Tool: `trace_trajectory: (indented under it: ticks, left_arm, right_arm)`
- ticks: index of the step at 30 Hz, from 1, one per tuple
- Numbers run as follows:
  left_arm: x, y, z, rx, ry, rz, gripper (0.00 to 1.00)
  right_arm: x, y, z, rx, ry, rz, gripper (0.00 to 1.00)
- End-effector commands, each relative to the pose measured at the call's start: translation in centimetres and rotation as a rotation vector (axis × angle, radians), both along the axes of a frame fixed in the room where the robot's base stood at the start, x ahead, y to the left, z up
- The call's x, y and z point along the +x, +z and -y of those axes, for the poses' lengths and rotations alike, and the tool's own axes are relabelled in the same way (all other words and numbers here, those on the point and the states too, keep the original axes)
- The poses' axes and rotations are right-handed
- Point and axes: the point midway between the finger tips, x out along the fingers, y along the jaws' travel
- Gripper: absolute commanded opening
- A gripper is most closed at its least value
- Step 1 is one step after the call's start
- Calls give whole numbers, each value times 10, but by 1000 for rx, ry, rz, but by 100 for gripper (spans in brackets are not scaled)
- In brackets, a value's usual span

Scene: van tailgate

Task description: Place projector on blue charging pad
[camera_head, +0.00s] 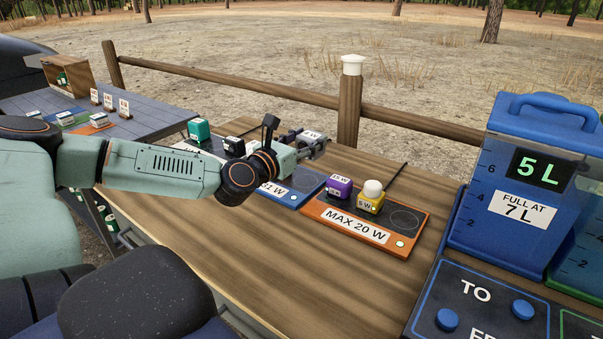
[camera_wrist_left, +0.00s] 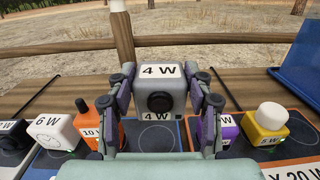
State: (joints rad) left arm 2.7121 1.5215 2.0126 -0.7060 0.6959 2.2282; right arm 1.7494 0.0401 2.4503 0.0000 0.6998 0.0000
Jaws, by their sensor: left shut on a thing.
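The projector, a grey box with a dark round lens and a "4 W" label, is in my left gripper (camera_head: 298,150). The projector (camera_head: 314,136) shows near the pads in the head view, and close up in the wrist view (camera_wrist_left: 158,95). My left gripper (camera_wrist_left: 160,105) is shut on its two sides. The blue charging pad (camera_head: 310,180) lies under and beside the gripper, its label partly hidden by my arm. In the wrist view a dark pad surface with a ring (camera_wrist_left: 158,138) shows below the projector. Whether the projector touches the pad, I cannot tell. My right gripper is not in view.
The orange pad (camera_head: 345,232), marked "MAX 20 W", carries a purple device (camera_head: 338,187) and a yellow device (camera_head: 370,200). An orange device (camera_wrist_left: 103,125) and a white device (camera_wrist_left: 55,130) stand left of the projector. A blue water tank (camera_head: 515,205) stands at right.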

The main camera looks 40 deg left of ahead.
Motion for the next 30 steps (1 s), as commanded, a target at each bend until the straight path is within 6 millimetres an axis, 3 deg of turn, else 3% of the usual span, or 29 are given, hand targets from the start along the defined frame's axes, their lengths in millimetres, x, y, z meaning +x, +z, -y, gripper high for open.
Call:
trace_trajectory:
  ticks: [1, 7, 14, 24, 30]
  left_arm:
    - [-1, -13, -1, -21, 5, 6, 11]
    - [-1, -34, -2, -18, 7, 4, 11]
    - [0, -42, -7, -18, 18, 1, 11]
    - [0, -74, -8, -17, 21, -1, 11]
    - [0, -73, -8, -18, 21, 0, 11]
  right_arm:
    - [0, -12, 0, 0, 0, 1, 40]
    - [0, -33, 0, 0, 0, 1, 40]
    - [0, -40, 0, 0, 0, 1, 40]
    - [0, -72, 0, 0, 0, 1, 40]
    - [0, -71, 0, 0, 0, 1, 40]
